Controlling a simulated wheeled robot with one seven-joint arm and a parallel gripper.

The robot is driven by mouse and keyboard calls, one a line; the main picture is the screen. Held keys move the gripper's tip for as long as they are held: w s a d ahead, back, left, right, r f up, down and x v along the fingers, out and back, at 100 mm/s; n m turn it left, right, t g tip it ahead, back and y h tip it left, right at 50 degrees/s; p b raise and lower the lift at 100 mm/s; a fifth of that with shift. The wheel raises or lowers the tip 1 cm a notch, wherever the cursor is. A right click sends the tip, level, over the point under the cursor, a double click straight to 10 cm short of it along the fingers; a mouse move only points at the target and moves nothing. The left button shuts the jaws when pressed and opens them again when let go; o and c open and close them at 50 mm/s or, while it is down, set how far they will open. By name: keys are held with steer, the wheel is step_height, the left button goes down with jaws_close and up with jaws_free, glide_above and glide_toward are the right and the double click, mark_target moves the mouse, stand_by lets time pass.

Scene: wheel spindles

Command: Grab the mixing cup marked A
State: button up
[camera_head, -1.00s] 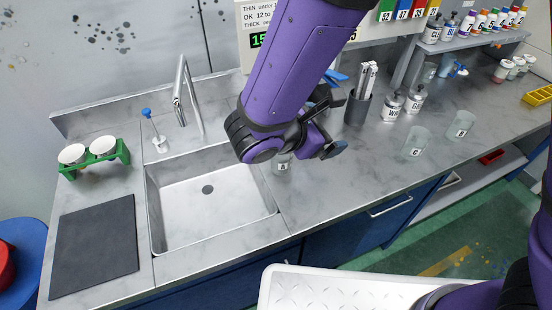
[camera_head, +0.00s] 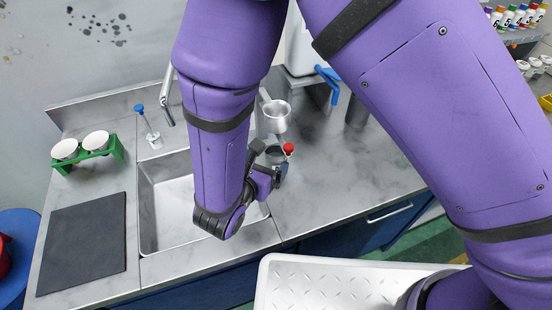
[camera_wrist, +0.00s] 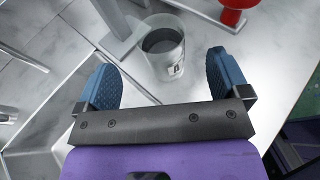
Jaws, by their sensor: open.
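The mixing cup marked A (camera_wrist: 163,45) is a clear, greyish cup standing upright on the counter in the wrist view.
A metal cup on a stand (camera_head: 275,116) is just behind the mixing cup. A red knob (camera_head: 289,149) is close on its right; a red part (camera_wrist: 234,14) shows in the wrist view. The sink (camera_head: 165,205) is left. My arm hides much of the right counter.

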mark_target(275, 148)
steer(key=shift+x, duration=3.7)
steer(key=shift+r, duration=0.1)
steer(key=c, duration=1.2)
steer(key=shift+o, duration=0.2)
steer(key=shift+r, duration=0.25)
steer(key=shift+s, duration=0.1)
